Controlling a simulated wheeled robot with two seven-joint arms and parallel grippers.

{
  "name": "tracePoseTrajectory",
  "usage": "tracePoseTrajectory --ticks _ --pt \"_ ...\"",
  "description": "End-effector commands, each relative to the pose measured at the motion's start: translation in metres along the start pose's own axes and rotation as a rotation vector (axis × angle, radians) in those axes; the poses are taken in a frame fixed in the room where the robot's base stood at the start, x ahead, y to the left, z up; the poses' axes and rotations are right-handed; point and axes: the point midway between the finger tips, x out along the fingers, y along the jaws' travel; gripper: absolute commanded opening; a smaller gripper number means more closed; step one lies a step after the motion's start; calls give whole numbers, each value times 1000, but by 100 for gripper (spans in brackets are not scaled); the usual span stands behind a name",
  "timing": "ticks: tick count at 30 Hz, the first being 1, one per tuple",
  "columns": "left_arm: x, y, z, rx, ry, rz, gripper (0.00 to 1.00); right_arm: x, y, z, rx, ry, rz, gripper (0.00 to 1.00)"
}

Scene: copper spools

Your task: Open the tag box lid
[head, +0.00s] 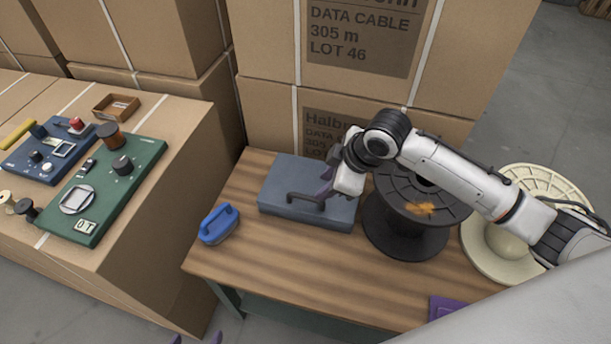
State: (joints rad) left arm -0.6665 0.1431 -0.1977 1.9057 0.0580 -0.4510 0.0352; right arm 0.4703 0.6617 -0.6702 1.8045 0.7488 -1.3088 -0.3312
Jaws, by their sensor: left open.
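The tag box (275,186), a flat blue-grey box with a dark handle (305,199) on top, sits on the wooden bench; its lid looks shut. My left gripper (196,339) shows only as two purple fingertips at the bottom edge, apart and empty, far from the box.
A blue handled block (218,224) stands left of the box on the bench (300,262). A black spool (405,215) stands to the right, partly behind my right arm, with a cream spool (490,245) beyond. Cartons (270,105) stand behind. The bench front is mostly clear.

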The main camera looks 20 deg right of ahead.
Motion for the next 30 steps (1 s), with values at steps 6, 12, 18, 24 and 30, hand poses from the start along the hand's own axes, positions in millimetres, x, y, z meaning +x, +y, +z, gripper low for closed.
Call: tracePoseTrajectory --ticks 6,12,18,24,30 --pt "-4 -2 5 17 3 -12 63 16 2 1 -6 -12 -4 31" --pt "-1 -2 8 15 2 -11 63 54 2 1 -5 -11 -3 31" --pt "2 -2 10 14 2 -10 63 85 3 1 -6 -9 0 31" --pt "3 -2 11 14 2 -10 63 98 4 1 -6 -8 1 31" --pt "3 -2 11 13 2 -10 63 99 4 1 -7 -8 1 31"
